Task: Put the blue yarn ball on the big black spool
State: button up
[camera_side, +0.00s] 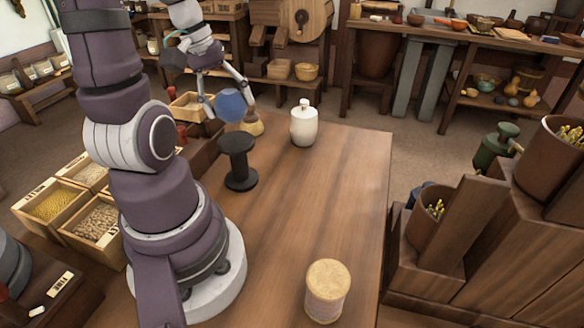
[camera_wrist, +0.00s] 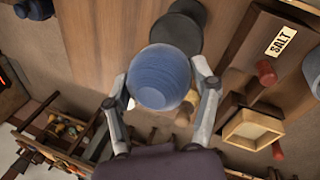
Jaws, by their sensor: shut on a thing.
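The blue yarn ball (camera_side: 231,105) is held up in the air between the fingertips of my gripper (camera_side: 230,108). In the wrist view the ball (camera_wrist: 159,77) sits between both fingers of my gripper (camera_wrist: 162,84), which is shut on it. The big black spool (camera_side: 239,162) stands upright on the wooden table, lower and nearer the side camera than the ball. In the wrist view the spool (camera_wrist: 176,34) shows just beyond the ball, partly hidden by it. I see clear space between the ball and the spool in the side view.
A white stoppered jar (camera_side: 304,126) stands right of the spool. A beige thread spool (camera_side: 326,290) stands at the table's front. A salt-labelled box (camera_wrist: 272,50) borders the table.

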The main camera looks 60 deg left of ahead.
aim_at(218, 95)
notch_tip(218, 95, down, 4)
jog(key=shift+f, duration=0.1)
jog(key=o, duration=1.1)
jog(key=shift+f, duration=0.15)
jog(key=v, duration=0.7)
jog(key=shift+r, duration=0.25)
jog(key=w+d+m+t, duration=0.1)
jog(key=d+m, duration=0.3)
jog(key=d, duration=0.1)
jog(key=w+d+r+m, duration=0.1)
jog(key=w+d+m, duration=0.1)
jog(key=d+m, duration=0.3)
jog(key=w+d+r+m+t+y, duration=0.1)
jog(key=w+d+m, duration=0.1)
jog(key=d+m, duration=0.3)
jog(key=shift+d+r+t, duration=0.1)
jog(key=shift+d+t, duration=0.2)
jog(key=shift+d, duration=0.45)
